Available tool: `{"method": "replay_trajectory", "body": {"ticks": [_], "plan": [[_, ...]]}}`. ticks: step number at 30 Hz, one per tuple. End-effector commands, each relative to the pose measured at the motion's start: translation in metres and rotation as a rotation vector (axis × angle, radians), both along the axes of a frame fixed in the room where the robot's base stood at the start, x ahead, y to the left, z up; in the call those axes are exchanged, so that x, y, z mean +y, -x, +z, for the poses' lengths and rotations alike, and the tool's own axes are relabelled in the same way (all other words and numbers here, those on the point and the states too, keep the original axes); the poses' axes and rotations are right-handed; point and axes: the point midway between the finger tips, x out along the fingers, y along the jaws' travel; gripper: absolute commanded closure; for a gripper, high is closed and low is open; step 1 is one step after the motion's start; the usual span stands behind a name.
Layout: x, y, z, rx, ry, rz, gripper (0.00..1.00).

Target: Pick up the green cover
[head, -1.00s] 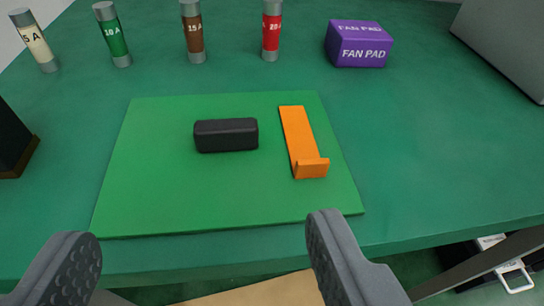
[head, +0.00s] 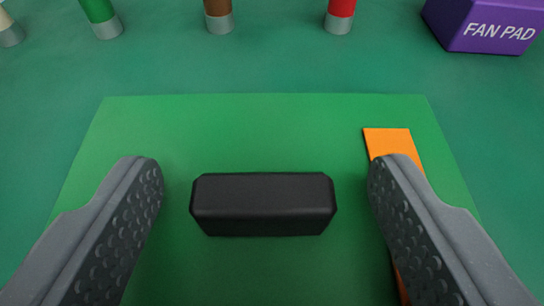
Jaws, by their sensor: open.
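The green cover (head: 240,130) is a flat bright green panel lying on the darker green table. A black block (head: 263,204), like a handle, sits at its middle. An orange strip (head: 388,143) lies on the cover's right part, and my right finger hides much of it. My gripper (head: 263,180) is open over the cover, one finger on each side of the black block, with a gap on both sides. The cover's near edge is out of view.
A purple block marked FAN PAD (head: 490,28) stands at the back right. Behind the cover stand a red fuse (head: 340,12), a brown fuse (head: 218,12), a green fuse (head: 100,14) and a pale one (head: 8,30) at far left. The table strip between them and the cover is clear.

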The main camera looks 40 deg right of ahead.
Motion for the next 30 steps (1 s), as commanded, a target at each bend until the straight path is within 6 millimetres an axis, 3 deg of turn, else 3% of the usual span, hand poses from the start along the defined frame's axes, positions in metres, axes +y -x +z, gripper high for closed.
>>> {"method": "replay_trajectory", "body": {"ticks": [6, 11, 12, 23, 30], "plan": [[0.000, -0.001, 0.001, 0.000, 0.000, 0.001, 0.37], [0.000, 0.000, 0.001, 0.000, 0.000, 0.001, 0.82], [0.000, 0.000, 0.001, 0.000, 0.000, 0.001, 0.85], [0.000, 0.000, 0.004, 0.000, 0.000, 0.001, 0.85], [0.000, -0.001, 0.024, -0.003, 0.000, 0.001, 0.85]]}}
